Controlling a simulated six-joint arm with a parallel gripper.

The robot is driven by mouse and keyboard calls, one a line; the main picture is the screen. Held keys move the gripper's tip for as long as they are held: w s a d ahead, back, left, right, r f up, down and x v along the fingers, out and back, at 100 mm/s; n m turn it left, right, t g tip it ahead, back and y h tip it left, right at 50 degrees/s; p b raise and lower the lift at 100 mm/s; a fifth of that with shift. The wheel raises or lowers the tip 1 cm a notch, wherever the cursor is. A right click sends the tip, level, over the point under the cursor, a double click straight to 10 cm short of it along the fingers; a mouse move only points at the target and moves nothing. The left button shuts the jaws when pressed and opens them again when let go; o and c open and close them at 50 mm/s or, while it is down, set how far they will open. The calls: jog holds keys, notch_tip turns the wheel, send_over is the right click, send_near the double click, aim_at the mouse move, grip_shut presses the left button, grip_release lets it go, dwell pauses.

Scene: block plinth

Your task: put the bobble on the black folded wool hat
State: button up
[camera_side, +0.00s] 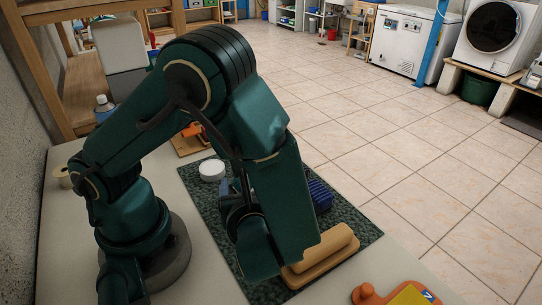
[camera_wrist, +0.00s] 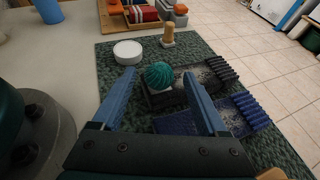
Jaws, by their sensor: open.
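In the wrist view the green ribbed bobble (camera_wrist: 159,75) shows at the left end of the black folded wool hat (camera_wrist: 203,77). A pale patch shows under it, and it appears to rest on the hat. The hat's ribbed edge points right. My gripper (camera_wrist: 160,76) is open, with one blue finger on each side of the bobble in the picture and gaps to both. I cannot tell how far the fingertips are from it in depth. In the side view my arm hides the bobble and most or all of the black hat.
A blue folded hat (camera_wrist: 225,117) lies just nearer than the black one, on the dark green mat (camera_side: 208,203). A white round tub (camera_wrist: 127,52) and a wooden peg (camera_wrist: 168,37) stand behind. A tan block (camera_side: 325,249) and an orange board (camera_side: 367,294) lie at the front.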

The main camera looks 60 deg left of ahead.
jog(key=v, duration=0.8)
jog(key=a+r+n+h, duration=0.1)
jog(key=r+n+h, duration=0.2)
jog(key=n+h, duration=0.3)
jog(key=a+r+n+h, duration=0.2)
jog(key=r+n+h, duration=0.2)
jog(key=n, duration=1.2)
jog(key=s+h, duration=0.1)
jog(key=h, duration=0.1)
jog(key=shift+r+t+h, duration=0.3)
jog(key=shift+r, duration=0.05)
